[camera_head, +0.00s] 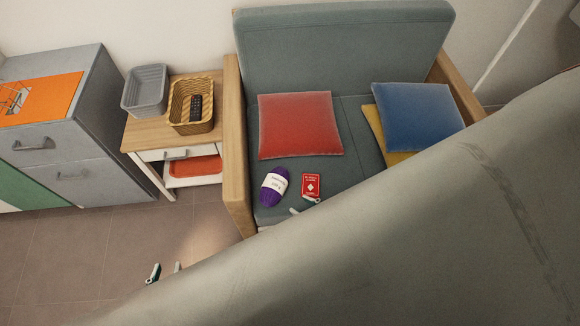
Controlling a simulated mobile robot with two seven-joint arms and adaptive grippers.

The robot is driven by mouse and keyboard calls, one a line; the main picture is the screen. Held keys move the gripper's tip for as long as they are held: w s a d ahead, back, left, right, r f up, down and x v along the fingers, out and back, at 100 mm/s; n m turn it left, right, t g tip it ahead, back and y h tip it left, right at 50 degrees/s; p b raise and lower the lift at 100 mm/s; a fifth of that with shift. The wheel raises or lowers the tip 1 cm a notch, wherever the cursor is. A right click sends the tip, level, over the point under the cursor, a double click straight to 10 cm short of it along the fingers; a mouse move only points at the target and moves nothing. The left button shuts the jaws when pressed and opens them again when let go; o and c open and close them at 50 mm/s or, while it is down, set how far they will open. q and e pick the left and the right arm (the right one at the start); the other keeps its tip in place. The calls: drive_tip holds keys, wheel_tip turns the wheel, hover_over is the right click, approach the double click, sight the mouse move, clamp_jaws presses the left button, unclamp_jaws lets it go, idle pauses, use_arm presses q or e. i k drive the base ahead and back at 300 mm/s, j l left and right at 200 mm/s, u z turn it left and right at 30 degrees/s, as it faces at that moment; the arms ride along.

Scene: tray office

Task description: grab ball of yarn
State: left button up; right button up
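The ball of yarn (271,192) is purple with a white label. It lies on the front left of the grey-green sofa seat (255,172), near the wooden armrest. Two fingertips of my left gripper (165,270) show above the floor at the lower left, apart from each other with nothing between them. Fingertips of my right gripper (303,205) show at the sofa's front edge, right of the yarn and just below a red card box (312,184). They look spread and empty. The rest of both grippers is hidden behind a large grey surface.
The large grey surface (420,250) fills the lower right. A red cushion (296,125) lies behind the yarn; blue (418,117) and yellow cushions lie farther right. A side table (150,135) holds a grey basket (146,92) and a wicker basket (193,126).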

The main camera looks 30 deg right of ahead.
sight(273, 190)
drive_tip(key=l, duration=0.6)
drive_tip(key=k+l, duration=0.15)
drive_tip(key=l, duration=1)
drive_tip(key=k, duration=0.05)
